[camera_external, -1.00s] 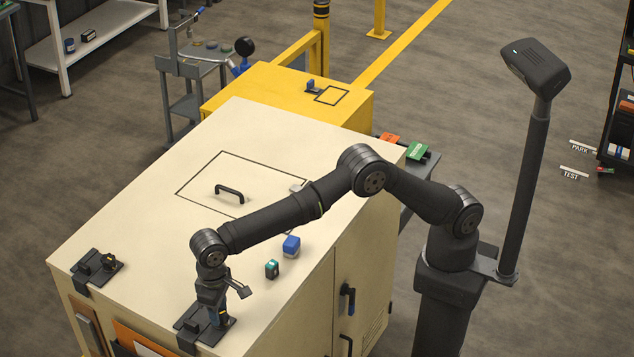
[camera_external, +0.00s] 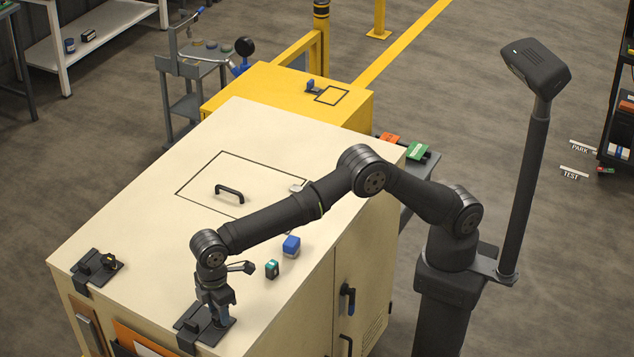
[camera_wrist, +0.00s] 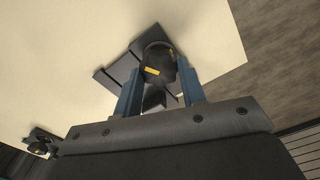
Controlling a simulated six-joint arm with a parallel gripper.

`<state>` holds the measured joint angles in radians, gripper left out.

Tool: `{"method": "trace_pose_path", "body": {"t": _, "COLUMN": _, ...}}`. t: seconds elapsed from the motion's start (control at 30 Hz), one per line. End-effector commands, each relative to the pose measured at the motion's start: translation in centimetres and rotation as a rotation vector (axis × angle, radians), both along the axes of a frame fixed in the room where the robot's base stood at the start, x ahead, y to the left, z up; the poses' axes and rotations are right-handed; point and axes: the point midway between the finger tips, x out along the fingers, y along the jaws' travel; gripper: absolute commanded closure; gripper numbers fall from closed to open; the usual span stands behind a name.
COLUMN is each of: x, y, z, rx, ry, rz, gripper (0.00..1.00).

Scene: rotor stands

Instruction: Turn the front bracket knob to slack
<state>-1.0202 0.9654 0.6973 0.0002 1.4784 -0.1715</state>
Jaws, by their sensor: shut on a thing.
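The front bracket (camera_external: 190,328) is a dark plate on the near corner of the cream cabinet top, below my wrist in the external view. Its dark knob (camera_wrist: 157,56) shows in the wrist view with yellow marks on it. My gripper (camera_wrist: 160,76) points down, with its blue fingers on either side of the knob and shut on it. In the external view my gripper (camera_external: 219,316) hides most of the knob. The bracket plate (camera_wrist: 118,72) also shows in the wrist view behind the fingers.
A second dark bracket (camera_external: 97,266) sits at the cabinet's left edge. A green-topped block (camera_external: 272,269), a blue block (camera_external: 291,246) and a black handle (camera_external: 229,192) are on the cabinet top (camera_external: 150,230). The top between the brackets is clear.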

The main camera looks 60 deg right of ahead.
Motion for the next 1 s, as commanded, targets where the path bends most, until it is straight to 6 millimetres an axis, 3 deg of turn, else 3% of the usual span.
{"method": "trace_pose_path", "body": {"t": 0.6, "x": -0.15, "y": -0.04, "z": -0.04, "rx": -0.001, "ry": 0.001, "rz": 0.578, "gripper": 0.86}}
{"method": "trace_pose_path", "body": {"t": 1.0, "x": -0.18, "y": -0.07, "z": -0.05, "rx": -0.001, "ry": 0.001, "rz": 0.851, "gripper": 0.86}}
